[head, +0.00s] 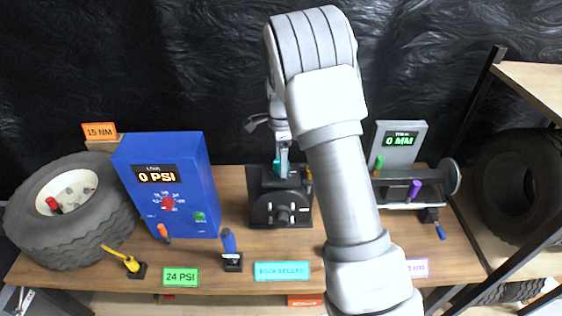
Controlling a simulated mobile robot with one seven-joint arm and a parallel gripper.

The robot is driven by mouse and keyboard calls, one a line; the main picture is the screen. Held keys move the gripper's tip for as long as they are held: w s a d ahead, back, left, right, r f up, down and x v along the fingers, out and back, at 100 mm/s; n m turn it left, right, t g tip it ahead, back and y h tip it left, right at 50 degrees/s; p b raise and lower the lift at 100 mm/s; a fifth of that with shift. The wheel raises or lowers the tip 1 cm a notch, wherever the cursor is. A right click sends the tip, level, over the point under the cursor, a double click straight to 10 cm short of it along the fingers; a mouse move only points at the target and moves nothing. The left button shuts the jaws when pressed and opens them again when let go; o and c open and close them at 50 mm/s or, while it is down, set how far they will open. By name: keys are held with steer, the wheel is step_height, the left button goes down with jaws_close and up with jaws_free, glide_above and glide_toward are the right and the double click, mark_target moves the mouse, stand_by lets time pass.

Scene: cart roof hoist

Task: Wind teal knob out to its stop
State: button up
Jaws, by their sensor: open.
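A small part of the teal knob (276,167) shows in the head view at the top of a black device (262,211) near the middle of the bench. My gripper (283,168) points down right over the knob and hides most of it. The gripper is open, but its fingers are small in the picture. I cannot tell whether the fingers are around the knob, or touching it.
A blue box reading 0 PSI (185,180) and a tyre (72,225) stand left. A blue-handled tool (229,242) stands front left of the device. A grey gauge reading 0 MM (398,155) is right. A teal sign (282,271) is on the front edge.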

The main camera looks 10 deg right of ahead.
steer(key=shift+f, duration=0.65)
jaws_close()
